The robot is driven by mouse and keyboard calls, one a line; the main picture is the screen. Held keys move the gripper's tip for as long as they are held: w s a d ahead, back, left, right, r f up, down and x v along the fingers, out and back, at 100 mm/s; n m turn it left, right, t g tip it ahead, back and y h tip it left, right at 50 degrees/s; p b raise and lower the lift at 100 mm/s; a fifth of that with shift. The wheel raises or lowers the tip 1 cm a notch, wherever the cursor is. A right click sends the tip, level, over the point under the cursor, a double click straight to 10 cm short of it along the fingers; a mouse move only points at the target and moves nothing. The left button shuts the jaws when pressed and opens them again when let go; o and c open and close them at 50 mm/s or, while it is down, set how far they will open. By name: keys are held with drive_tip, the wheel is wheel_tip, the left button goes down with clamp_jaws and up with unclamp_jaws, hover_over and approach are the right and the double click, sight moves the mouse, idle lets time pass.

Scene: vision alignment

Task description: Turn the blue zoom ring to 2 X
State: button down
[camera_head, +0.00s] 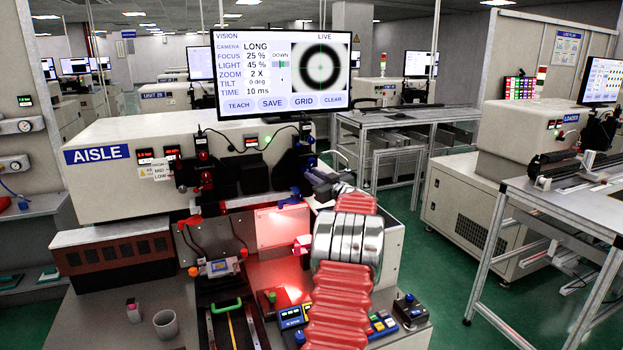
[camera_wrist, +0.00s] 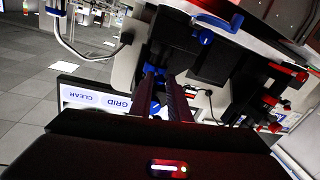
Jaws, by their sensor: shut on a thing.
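The blue zoom ring (camera_wrist: 157,101) shows partly between my fingers in the wrist view; they hide much of it. My gripper (camera_wrist: 163,76) is shut on it. In the head view my gripper (camera_head: 314,178) reaches in from the right to the dark camera unit on the machine's front, and the ring is hard to make out there. The vision screen (camera_head: 283,112) above the machine reads ZOOM 2 X, camera LONG, focus 25 %, light 45 % and tilt 0 deg.
The AISLE machine (camera_head: 230,145) stands close in front. Black camera parts and cables crowd around my gripper. Below are a red-lit work area (camera_head: 275,275), a grey cup (camera_head: 167,325) and a button panel (camera_head: 382,323). A metal-framed table (camera_head: 560,200) stands at right.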

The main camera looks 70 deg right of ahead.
drive_tip(key=shift+d+y, duration=0.1)
drive_tip(key=shift+y, duration=0.2)
drive_tip(key=c, duration=1.7)
unclamp_jaws()
drive_tip(key=shift+o, duration=0.2)
drive_tip(key=shift+s, duration=0.2)
drive_tip(key=v, duration=1.3)
drive_tip(key=shift+s+f, duration=0.15)
drive_tip(key=shift+s, duration=0.1)
